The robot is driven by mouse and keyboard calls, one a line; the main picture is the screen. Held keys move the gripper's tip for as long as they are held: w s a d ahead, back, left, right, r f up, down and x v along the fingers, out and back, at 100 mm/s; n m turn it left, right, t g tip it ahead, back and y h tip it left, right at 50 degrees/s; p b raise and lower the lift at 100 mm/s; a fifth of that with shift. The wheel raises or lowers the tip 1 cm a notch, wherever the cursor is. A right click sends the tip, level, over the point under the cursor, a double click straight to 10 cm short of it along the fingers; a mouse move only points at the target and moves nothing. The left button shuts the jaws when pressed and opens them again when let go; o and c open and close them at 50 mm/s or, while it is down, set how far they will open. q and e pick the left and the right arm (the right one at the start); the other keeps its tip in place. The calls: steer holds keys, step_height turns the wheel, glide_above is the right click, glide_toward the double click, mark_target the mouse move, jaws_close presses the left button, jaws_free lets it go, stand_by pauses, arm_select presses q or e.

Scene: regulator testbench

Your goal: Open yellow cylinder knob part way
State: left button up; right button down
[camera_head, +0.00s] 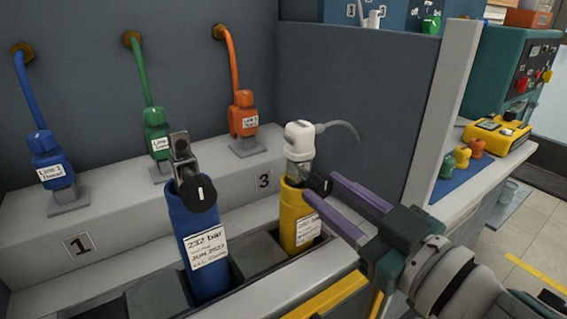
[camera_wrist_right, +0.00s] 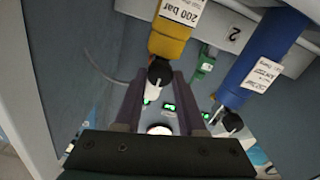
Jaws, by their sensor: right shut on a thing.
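The yellow cylinder (camera_head: 291,212) stands upright in a bay of the bench by the number 3 plate, with a white fitting (camera_head: 299,136) and grey cable above its valve. In the right wrist view the yellow cylinder (camera_wrist_right: 167,40) appears upside down, with a 200 bar label. Its black knob (camera_head: 319,181) faces my right gripper (camera_head: 318,186), and it also shows in the right wrist view (camera_wrist_right: 160,70). The purple fingers of my right gripper (camera_wrist_right: 158,77) are shut on the knob, one on each side. The knob's exact turn cannot be read. My left gripper is out of view.
A blue cylinder (camera_head: 202,240) with a black knob (camera_head: 198,193) stands to the left, close by. Blue, green and orange hose connectors (camera_head: 242,115) sit on the grey ledge behind. A grey partition (camera_head: 375,110) rises just right of the bay. Colored knobs lie on a blue mat beyond it.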

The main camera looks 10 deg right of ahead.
steer(key=n, duration=0.3)
steer(key=shift+n, duration=2.4)
steer(key=shift+c, duration=2.4)
jaws_free()
steer(key=shift+s, duration=0.1)
steer(key=v, duration=0.9)
steer(key=shift+s, duration=0.35)
